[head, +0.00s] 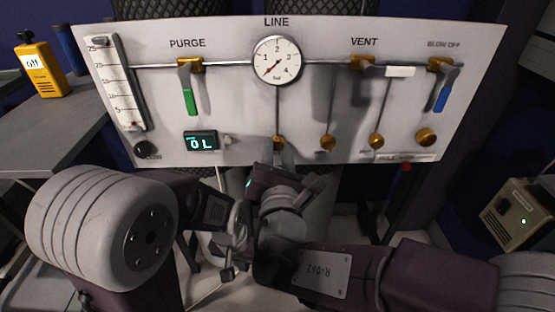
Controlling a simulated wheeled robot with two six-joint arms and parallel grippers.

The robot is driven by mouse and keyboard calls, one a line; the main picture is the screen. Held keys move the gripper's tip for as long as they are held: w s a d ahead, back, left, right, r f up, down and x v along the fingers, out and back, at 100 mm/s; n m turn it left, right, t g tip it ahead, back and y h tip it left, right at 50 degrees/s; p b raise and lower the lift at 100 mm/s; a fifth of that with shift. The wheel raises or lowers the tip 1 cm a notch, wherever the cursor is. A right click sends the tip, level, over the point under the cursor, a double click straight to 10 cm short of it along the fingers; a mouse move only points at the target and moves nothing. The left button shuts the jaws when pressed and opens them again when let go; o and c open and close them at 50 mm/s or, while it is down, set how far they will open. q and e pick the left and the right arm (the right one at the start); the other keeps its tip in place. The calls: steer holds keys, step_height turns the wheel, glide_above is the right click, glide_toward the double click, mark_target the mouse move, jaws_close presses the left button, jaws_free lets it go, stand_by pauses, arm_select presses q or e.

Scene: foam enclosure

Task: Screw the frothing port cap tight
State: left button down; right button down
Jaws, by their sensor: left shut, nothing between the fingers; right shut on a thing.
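A white panel (235,110) carries a row of brass port caps along its lower edge. The leftmost cap (278,141), below the LINE gauge, sits between the fingertips of my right gripper (279,151), which is shut on it. Part of this cap is hidden by the fingers. I cannot read which port it closes or tell how tightly it sits. My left gripper (228,270) is shut and empty, below the panel and beside my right wrist.
Other brass caps (327,143) (376,141) (426,137) stand to the right. The LINE gauge (277,61) is above. A green PURGE lever (189,98) and blue BLOW OFF lever (442,97) hang down. A yellow device (40,68) stands on a grey table.

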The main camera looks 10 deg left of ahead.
steer(key=shift+f+m+b, duration=0.1)
steer(key=shift+m+b, duration=0.4)
steer(key=shift+b, duration=0.05)
steer(key=c, duration=1.1)
jaws_free()
steer(key=shift+c, duration=0.2)
steer(key=shift+s, duration=0.1)
steer(key=p+v, duration=0.3)
steer(key=v, duration=0.6)
steer(key=shift+p, duration=0.35)
